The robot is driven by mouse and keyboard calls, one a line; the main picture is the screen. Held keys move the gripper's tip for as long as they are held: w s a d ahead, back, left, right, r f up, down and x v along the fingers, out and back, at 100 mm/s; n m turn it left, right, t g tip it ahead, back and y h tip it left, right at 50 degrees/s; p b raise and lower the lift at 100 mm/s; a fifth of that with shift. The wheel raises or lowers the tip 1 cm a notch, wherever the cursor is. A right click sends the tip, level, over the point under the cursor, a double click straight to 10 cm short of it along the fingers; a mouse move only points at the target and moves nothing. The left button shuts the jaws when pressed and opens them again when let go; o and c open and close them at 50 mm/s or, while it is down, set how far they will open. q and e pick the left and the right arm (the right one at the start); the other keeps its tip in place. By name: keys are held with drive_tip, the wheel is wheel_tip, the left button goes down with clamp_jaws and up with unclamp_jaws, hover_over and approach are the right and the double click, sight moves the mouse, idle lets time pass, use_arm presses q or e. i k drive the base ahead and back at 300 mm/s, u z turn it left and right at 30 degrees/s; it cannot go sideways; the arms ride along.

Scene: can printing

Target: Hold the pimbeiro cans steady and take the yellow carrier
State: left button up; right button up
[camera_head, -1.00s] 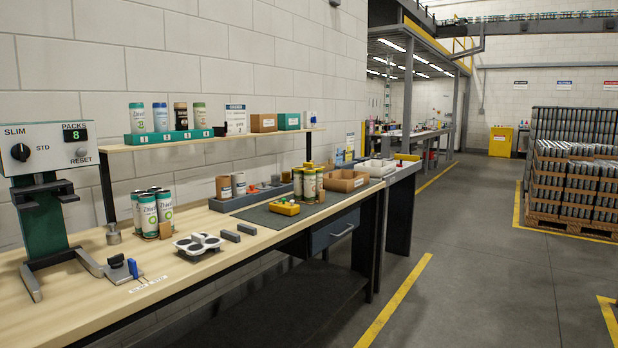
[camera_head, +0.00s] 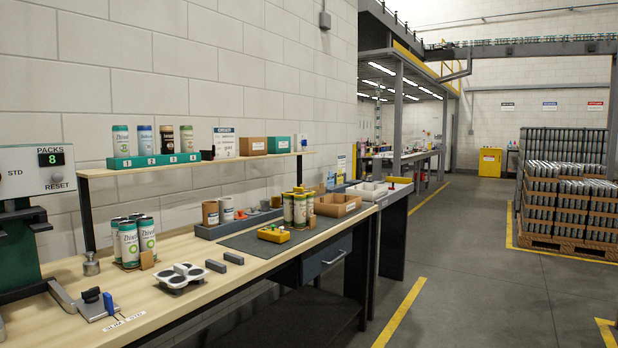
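A cluster of cream and green cans (camera_head: 300,211) stands upright on the dark mat (camera_head: 330,226) toward the right end of the bench. Small yellow parts show at their tops; I cannot tell whether these are the yellow carrier. The can names are too small to read. A yellow block (camera_head: 273,234) with small knobs on top lies on the mat, in front and to the left of that cluster. Another cluster of white and green cans (camera_head: 129,244) stands farther left on the wood top. Neither of my grippers is in view.
The wooden bench (camera_head: 190,294) holds a grey-white four-ring piece (camera_head: 180,277), dark blocks, a brown open box (camera_head: 337,205) and, at left, a press machine (camera_head: 25,240). A shelf (camera_head: 190,165) with cans runs above.

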sight(297, 192)
drive_tip(key=z, duration=0.4)
drive_tip(key=i, duration=1.65)
drive_tip(key=u, duration=0.15)
